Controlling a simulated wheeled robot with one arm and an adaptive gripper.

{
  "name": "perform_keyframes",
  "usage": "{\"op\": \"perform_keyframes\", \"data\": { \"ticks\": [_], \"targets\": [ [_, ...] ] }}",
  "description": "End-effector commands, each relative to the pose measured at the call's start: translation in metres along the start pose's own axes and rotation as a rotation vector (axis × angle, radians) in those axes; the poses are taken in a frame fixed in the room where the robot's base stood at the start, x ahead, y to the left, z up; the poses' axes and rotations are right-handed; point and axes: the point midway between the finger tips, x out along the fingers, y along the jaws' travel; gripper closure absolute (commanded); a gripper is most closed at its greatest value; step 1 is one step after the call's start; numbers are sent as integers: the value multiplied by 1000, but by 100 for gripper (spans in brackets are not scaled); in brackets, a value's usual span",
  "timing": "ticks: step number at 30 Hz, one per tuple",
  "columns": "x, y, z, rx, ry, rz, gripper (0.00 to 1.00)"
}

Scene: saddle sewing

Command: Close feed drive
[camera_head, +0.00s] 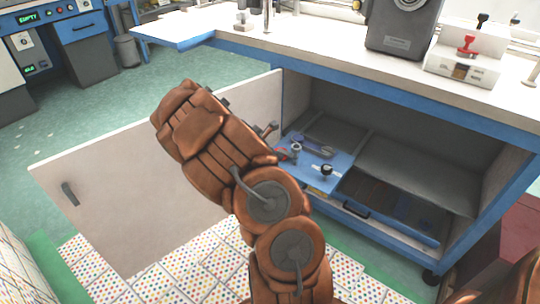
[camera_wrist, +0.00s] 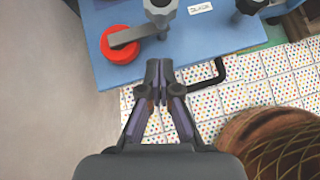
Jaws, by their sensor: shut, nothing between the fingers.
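No part is readably marked as the feed drive. A blue panel (camera_head: 318,174) bearing knobs sits inside the open cabinet, near its front opening. In the wrist view, a blue panel (camera_wrist: 205,45) carries a red round knob with a grey lever (camera_wrist: 121,43), grey and black knobs and a small white label. A black bent handle (camera_wrist: 213,75) sticks out past its near edge. My gripper (camera_wrist: 160,67) is shut and empty, its tips over the panel's near edge, left of the handle. I cannot tell whether the tips touch the panel. My arm hides the gripper in the head view.
The cabinet's white door (camera_head: 130,190) stands wide open to the left, beside my arm. The workbench top (camera_head: 330,50) is above, holding a grey machine (camera_head: 403,25). A dotted tiled floor (camera_head: 190,265) lies below. A red box (camera_head: 515,235) stands at the right.

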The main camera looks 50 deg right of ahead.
Motion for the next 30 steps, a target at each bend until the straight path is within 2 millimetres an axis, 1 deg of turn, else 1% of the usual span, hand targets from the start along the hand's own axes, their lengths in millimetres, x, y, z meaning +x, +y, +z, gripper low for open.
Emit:
{"op": "perform_keyframes", "data": {
  "ticks": [1, 6, 10, 15, 25, 30],
  "targets": [
    [9, -1, 1, 2, 0, -3, 100],
    [22, -1, 16, 3, 0, -1, 100],
    [29, 0, 23, 1, 0, 1, 100],
    [32, 1, 28, 1, 0, 2, 100],
    [32, 1, 28, 0, 0, 2, 100],
    [32, 6, 29, -6, 0, 10, 100]
  ]
}}
